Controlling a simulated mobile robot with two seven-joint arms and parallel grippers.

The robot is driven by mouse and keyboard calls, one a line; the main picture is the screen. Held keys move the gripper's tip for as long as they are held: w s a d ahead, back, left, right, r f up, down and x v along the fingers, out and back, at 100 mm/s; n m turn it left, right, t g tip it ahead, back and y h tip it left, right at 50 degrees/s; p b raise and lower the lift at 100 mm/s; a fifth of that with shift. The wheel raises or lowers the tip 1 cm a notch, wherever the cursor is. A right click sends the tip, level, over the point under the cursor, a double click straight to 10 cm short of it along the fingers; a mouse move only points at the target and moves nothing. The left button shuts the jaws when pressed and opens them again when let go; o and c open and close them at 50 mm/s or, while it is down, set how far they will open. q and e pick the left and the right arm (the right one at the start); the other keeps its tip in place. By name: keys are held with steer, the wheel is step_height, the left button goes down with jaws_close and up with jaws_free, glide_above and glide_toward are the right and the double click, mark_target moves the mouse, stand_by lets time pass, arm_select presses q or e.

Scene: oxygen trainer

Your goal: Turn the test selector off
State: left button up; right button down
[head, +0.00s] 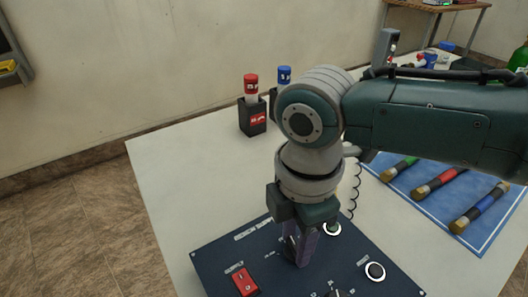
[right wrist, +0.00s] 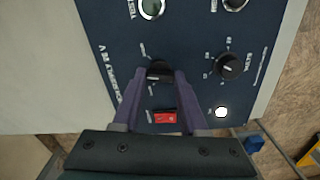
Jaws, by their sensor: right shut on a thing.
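A dark blue control panel (head: 215,262) lies on the white table and fills much of the right wrist view (right wrist: 200,25). My right gripper (head: 300,258) points down at the panel, its purple fingers closed around a black selector knob (right wrist: 160,70). In the head view the fingers mostly hide this knob. A second black knob (right wrist: 230,66) sits beside it, apart from the fingers. The small labels are too blurred to read, so I cannot tell which setting the held knob points to. My left gripper is not in view.
A red rocker switch (head: 245,281) and white-ringed buttons (head: 375,271) are close to the fingers on the panel. A black holder (head: 252,118) with a red-capped item stands behind. A blue mat (head: 425,180) with several coloured cylinders lies right. The table's left side is clear.

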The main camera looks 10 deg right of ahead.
mark_target(295, 245)
steer(key=shift+n, duration=1.1)
steer(key=shift+c, duration=2.2)
jaws_free()
step_height(295, 245, up, 10)
steer(key=p, duration=0.2)
